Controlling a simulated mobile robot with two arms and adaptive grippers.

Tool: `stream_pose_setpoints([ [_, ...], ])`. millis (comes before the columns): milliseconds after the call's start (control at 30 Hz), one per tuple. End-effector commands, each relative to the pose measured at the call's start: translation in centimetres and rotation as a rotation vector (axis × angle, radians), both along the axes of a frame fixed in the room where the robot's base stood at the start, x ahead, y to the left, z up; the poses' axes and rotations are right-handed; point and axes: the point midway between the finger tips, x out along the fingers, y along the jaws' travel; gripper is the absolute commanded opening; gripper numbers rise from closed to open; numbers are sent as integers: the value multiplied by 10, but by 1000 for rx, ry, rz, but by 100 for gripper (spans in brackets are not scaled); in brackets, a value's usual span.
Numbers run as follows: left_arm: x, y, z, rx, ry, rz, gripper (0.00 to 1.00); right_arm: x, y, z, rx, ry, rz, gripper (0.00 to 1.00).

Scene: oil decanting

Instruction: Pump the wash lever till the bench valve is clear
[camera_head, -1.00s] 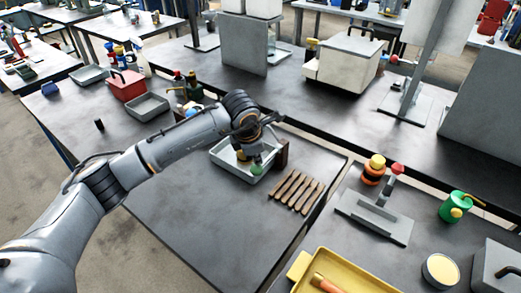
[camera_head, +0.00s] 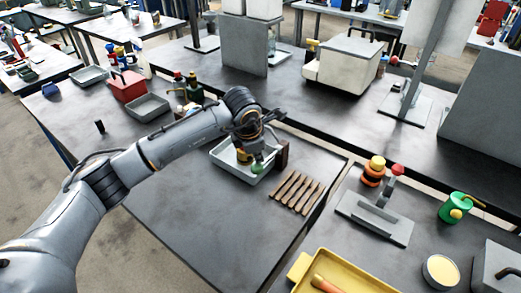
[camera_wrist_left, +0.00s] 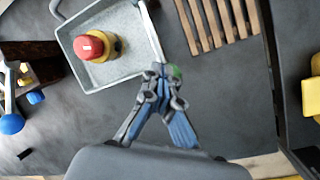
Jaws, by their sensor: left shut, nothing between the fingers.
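A shallow grey tray (camera_head: 228,165) sits on the dark bench; it also shows in the wrist view (camera_wrist_left: 124,73). In it stands a yellow piece (camera_wrist_left: 108,46) with a red cap (camera_wrist_left: 88,48), which looks like the bench valve. A green knob (camera_head: 257,168) shows at the tray's right side, apparently the wash lever's end; its arm is mostly hidden. In the wrist view the knob (camera_wrist_left: 176,72) lies just beyond my fingertips. My left gripper (camera_wrist_left: 161,73) is shut and empty, close over the knob; I cannot tell whether they touch. My right gripper is not in view.
A dark brown block (camera_head: 282,153) stands at the tray's right edge. A slatted wooden rack (camera_head: 297,192) lies just right of it. A grey base plate (camera_head: 374,217) with a red-knobbed lever (camera_head: 397,170) is farther right. The bench front is clear.

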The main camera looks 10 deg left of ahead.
Motion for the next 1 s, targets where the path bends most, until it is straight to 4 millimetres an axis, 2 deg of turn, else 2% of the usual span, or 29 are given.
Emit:
stream_pose_setpoints([
  [700,18,-8,40,0,-1,0,0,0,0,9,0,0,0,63],
  [1000,22,-9,48,0,-1,0,0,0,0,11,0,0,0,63],
])
